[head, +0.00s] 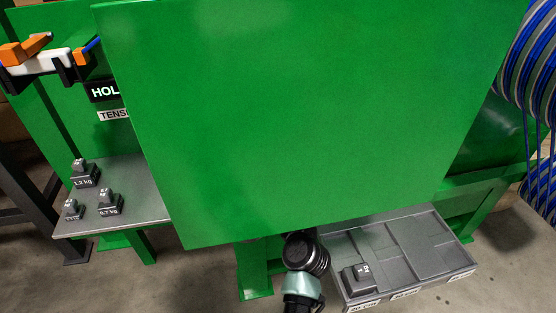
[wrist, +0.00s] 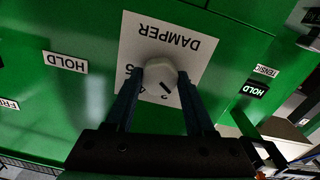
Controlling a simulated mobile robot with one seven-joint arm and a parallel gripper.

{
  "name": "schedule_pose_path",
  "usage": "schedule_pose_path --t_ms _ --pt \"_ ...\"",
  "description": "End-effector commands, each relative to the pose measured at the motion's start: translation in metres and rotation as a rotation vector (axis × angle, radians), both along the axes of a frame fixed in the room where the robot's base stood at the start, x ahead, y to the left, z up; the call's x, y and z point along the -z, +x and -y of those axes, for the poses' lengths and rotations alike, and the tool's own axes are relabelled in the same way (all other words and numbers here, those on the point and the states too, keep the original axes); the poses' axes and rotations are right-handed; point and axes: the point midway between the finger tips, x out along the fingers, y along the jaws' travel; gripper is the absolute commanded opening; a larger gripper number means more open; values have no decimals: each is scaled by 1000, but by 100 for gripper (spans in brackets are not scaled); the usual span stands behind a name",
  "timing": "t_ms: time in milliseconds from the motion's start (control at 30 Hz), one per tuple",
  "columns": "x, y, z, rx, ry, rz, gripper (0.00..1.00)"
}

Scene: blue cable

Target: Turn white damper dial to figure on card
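The white damper dial (wrist: 158,72) sits on a white plate (wrist: 195,25) lettered DAMPER, upside down in the wrist view. A dark pointer mark on the dial slants toward the lower right of the picture. Figures 5, 4 and 2 show partly around it; others are hidden by the dial and fingers. My gripper (wrist: 160,76) has one finger on each side of the dial, tips close to its edges. I cannot tell whether they touch it. The head view does not show the dial or gripper. I cannot make out a figure card in either view.
A large green panel (head: 300,110) fills the middle of the head view. Weights (head: 84,174) stand on a grey shelf (head: 130,200) at left. A grey divided tray (head: 440,270) holds one weight at lower right. HOLD labels (wrist: 65,62) flank the plate.

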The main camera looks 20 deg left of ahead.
Motion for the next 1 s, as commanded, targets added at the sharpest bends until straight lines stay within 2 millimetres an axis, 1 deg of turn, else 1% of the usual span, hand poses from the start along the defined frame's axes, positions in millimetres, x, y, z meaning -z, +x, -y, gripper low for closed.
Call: schedule_pose_path --t_ms 33,167,200,267,300,533,667,867,1000 --pt "0 0 0 0 0 0 43" --pt "0 0 0 0 0 0 20" --pt "0 0 0 0 0 0 12" --pt "0 0 0 0 0 0 2" --pt "0 0 0 0 0 0 0" --pt "0 0 0 0 19 -13 0" --pt "0 0 0 0 61 -41 0" --pt "0 0 0 1 174 -116 0" --pt "0 0 0 1 279 -188 0"
